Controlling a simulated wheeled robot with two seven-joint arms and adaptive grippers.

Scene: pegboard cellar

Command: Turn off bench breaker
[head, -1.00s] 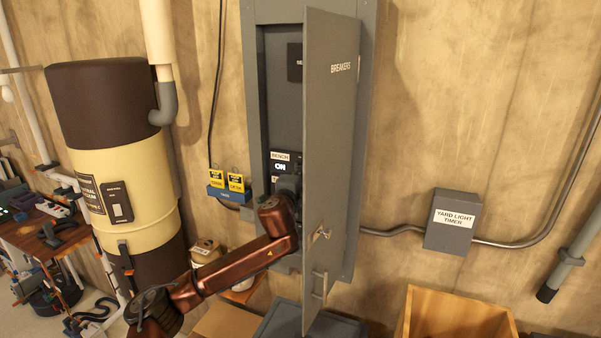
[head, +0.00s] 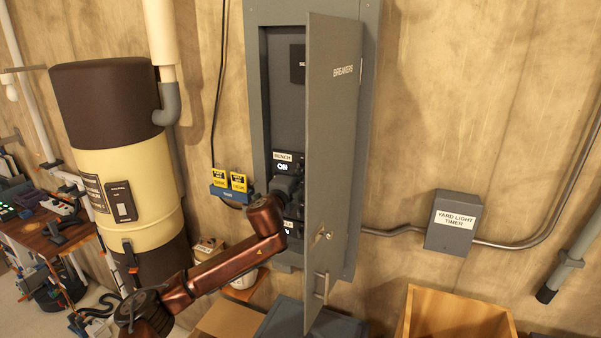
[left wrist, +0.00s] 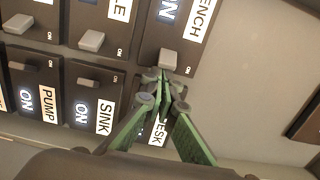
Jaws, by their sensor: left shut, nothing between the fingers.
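The bench breaker (head: 283,167) sits in the grey breaker panel (head: 251,100), whose door (head: 333,150) stands open. Its label reads BENCH and it shows ON. In the left wrist view its pale toggle (left wrist: 168,57) is just ahead of my left gripper (left wrist: 166,77). The gripper's green fingers are shut and empty, with their tips at or very near the toggle's lower edge; I cannot tell if they touch. The gripper partly covers the desk breaker's label (left wrist: 157,132) below. In the head view the left gripper (head: 286,187) is dark and partly hidden. My right gripper is out of view.
Neighbouring breakers are close: sink (left wrist: 95,95) and pump (left wrist: 35,85), both showing ON. The open door stands just right of my left arm. A yard light timer box (head: 453,222) hangs further right. Yellow lockout tags (head: 228,180) hang left of the panel.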

